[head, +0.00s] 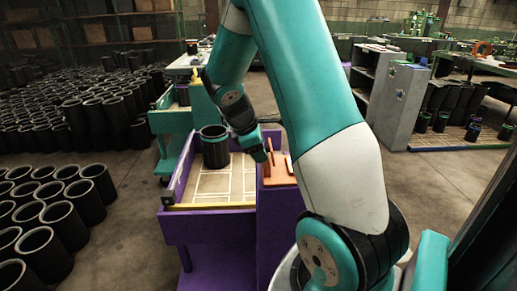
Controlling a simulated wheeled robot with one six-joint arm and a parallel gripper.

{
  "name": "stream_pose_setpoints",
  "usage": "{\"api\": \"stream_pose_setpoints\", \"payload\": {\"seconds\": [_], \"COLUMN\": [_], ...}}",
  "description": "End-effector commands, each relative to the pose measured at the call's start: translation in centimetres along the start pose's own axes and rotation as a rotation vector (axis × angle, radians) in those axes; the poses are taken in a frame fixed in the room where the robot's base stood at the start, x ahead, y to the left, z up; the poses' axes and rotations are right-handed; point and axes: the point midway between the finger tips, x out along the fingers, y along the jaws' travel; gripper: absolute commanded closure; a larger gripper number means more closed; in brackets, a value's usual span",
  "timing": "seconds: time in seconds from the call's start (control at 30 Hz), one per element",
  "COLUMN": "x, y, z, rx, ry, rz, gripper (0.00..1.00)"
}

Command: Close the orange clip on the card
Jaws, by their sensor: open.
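A small orange piece (278,174) lies on the top right side of the purple cart, with a thin orange part standing upright from it. It looks like the clip, but at this size I cannot make out its parts or tell the card from it. My gripper (262,154) is just left of and above the orange piece, at the end of my teal arm. It is open. Its fingertips are small and dark here, and I cannot tell whether they touch anything.
The purple cart (212,226) has a light gridded tray with a black rubber sleeve (214,146) standing in it. Many black sleeves (62,225) stand on the floor at left. A grey shelf unit (397,105) stands at right. Bare floor lies between cart and shelf.

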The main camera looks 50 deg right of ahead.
Motion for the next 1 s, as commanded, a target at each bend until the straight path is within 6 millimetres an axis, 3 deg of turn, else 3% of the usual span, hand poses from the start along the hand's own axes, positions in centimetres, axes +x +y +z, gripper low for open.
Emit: {"api": "stream_pose_setpoints", "payload": {"seconds": [0.1,0.3,0.67,1.0], "x": [0.0,-0.1,-0.2,-0.3], "y": [0.0,0.0,0.1,0.2], "z": [0.0,0.0,0.3,1.8], "rx": [0.0,0.0,0.012,0.075], "ry": [0.0,0.0,0.042,0.261], "rz": [0.0,0.0,-0.002,-0.015], "gripper": [0.48,0.94,0.95,0.95]}}
